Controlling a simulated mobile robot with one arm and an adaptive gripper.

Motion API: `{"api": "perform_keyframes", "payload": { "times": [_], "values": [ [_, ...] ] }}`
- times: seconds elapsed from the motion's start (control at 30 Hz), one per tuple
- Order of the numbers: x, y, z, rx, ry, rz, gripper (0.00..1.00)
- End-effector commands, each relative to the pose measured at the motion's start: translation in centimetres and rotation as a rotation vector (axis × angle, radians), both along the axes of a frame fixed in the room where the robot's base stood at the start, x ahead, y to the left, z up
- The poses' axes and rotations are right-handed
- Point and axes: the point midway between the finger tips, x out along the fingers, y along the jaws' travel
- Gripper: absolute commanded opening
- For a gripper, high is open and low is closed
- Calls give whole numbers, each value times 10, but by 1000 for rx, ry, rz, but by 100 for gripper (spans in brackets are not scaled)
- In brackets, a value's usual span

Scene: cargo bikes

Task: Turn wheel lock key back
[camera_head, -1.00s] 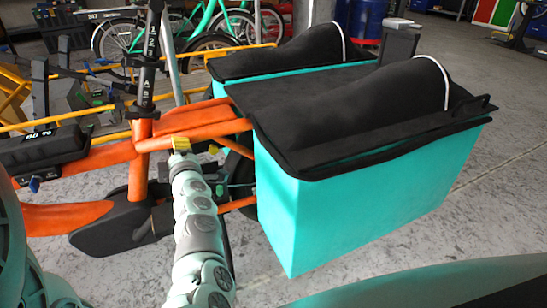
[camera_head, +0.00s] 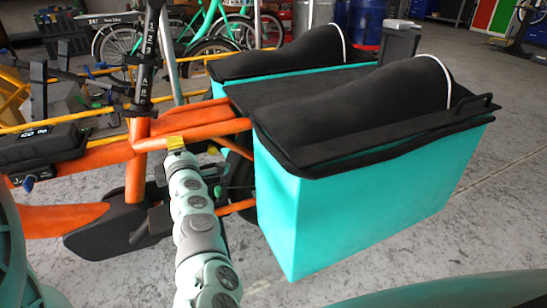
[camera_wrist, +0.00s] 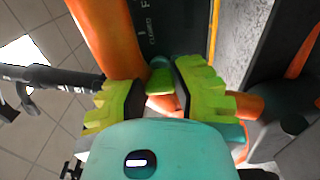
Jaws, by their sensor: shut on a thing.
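My gripper (camera_wrist: 160,87) has yellow-green fingers with dark pads. In the wrist view they are shut on a small green piece (camera_wrist: 160,76), which looks like the wheel lock key; the fingers hide much of it. An orange bike tube (camera_wrist: 99,36) runs close by on the upper left. In the head view my gripper (camera_head: 175,143) is at the orange frame (camera_head: 195,131) of the cargo bike, just left of the teal cargo box. The key and the lock cannot be made out there.
The teal cargo box (camera_head: 360,210) with its black cover (camera_head: 330,108) stands close on the right of my arm. Other bikes (camera_head: 205,38) stand at the back. The grey floor (camera_head: 500,180) on the right is clear.

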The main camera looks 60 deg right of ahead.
Motion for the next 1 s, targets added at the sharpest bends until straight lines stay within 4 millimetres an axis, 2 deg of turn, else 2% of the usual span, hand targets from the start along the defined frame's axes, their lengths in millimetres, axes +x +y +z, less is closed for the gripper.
{"api": "perform_keyframes", "payload": {
  "times": [0.03,0.33,0.67,0.87,1.0],
  "values": [
    [1,1,0,0,-1,3,27],
    [0,0,0,1,-1,1,57],
    [-3,1,0,1,-1,0,57],
    [-20,10,-2,2,2,-3,57],
    [-40,21,-2,3,3,-4,57]
  ]
}}
